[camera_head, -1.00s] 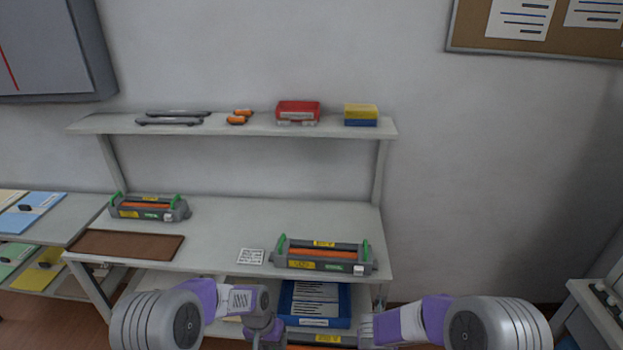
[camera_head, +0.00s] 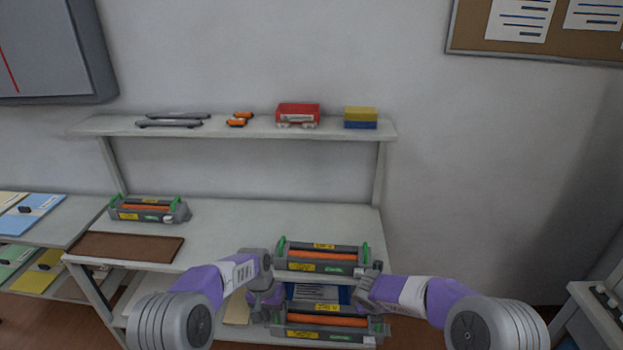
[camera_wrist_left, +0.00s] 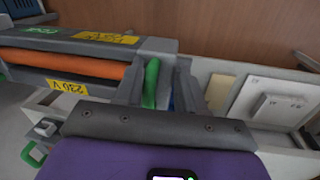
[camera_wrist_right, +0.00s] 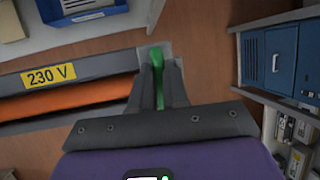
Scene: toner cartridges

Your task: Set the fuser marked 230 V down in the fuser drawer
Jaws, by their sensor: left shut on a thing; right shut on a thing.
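The fuser marked 230 V (camera_head: 325,322) is grey with an orange roller and yellow labels. It hangs level in front of the workbench, and its 230 V label shows in the left wrist view (camera_wrist_left: 67,88) and the right wrist view (camera_wrist_right: 48,76). My left gripper (camera_wrist_left: 155,84) is shut on the green handle at one end. My right gripper (camera_wrist_right: 158,82) is shut on the green handle at the other end. In the head view the left gripper (camera_head: 264,298) and right gripper (camera_head: 367,292) partly hide the ends. I cannot clearly identify the fuser drawer.
A similar fuser (camera_head: 322,257) stands on the bench (camera_head: 225,225) just behind; another (camera_head: 149,209) stands farther left near a brown mat (camera_head: 127,246). A blue tray with papers (camera_head: 316,293) lies below the bench top. A blue cabinet (camera_wrist_right: 280,58) shows in the right wrist view.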

